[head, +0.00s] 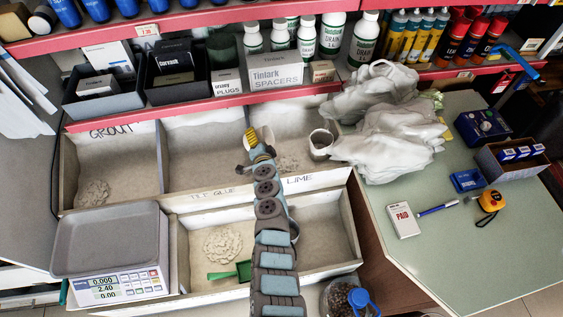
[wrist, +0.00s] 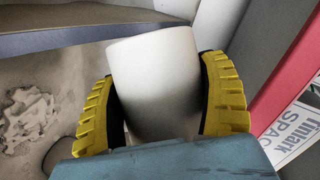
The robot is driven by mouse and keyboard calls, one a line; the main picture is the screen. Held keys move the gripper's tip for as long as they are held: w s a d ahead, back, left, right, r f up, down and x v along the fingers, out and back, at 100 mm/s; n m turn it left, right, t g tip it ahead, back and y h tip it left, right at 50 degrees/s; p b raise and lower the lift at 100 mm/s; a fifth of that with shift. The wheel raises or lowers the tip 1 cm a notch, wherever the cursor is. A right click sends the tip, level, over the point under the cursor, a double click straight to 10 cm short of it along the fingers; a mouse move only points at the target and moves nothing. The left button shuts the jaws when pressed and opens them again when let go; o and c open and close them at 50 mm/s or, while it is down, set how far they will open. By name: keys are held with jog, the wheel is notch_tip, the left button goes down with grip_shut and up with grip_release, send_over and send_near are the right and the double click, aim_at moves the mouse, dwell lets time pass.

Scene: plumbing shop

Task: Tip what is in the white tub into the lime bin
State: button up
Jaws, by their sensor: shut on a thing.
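The white tub (wrist: 155,85) is between the yellow fingers of my gripper (wrist: 160,100) in the wrist view, its smooth side toward the camera; its contents are hidden. In the head view my gripper (head: 262,148) is over the back bins, near the divider left of the lime bin, and a pale bit of the tub (head: 267,134) shows at the fingers. The lime bin (head: 318,179) is the back right compartment, with LIME written on its front board. A small pale heap (head: 287,162) lies in it, partly behind my arm.
A pale round container (head: 320,143) is at the lime bin's right side, near crumpled white bags (head: 390,120). The red shelf edge (head: 205,113) and spacers box (head: 268,77) are behind. A scale (head: 108,250) stands front left; a green scoop (head: 231,272) lies in a front bin.

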jog(key=shift+a+r+n+p, duration=0.1)
jog(key=shift+r+n+p, duration=0.2)
jog(key=shift+r+p, duration=0.1)
jog(key=shift+w+a+f+n+h, duration=0.1)
jog(key=shift+f+n+h, duration=0.2)
jog(key=shift+f, duration=0.05)
jog(key=shift+f+n, duration=0.2)
jog(key=shift+n, duration=0.1)
jog(key=r+n+h+p, duration=0.1)
jog(key=p, duration=0.2)
jog(key=shift+a+f+g+p, duration=0.15)
jog(key=shift+a+g+p, duration=0.1)
jog(key=shift+g+p, duration=0.1)
jog(key=shift+w+a+r+n+h+p, duration=0.1)
jog(key=shift+a+r+n+h+p, duration=0.1)
jog(key=shift+a+n+h+p, duration=0.25)
jog(key=shift+n+p, duration=0.25)
jog(key=shift+p, duration=0.05)
jog(key=shift+a+r+h, duration=0.2)
jog(key=shift+h, duration=0.05)
jog(key=shift+a+n+p, duration=0.15)
jog(key=shift+n+p, duration=0.15)
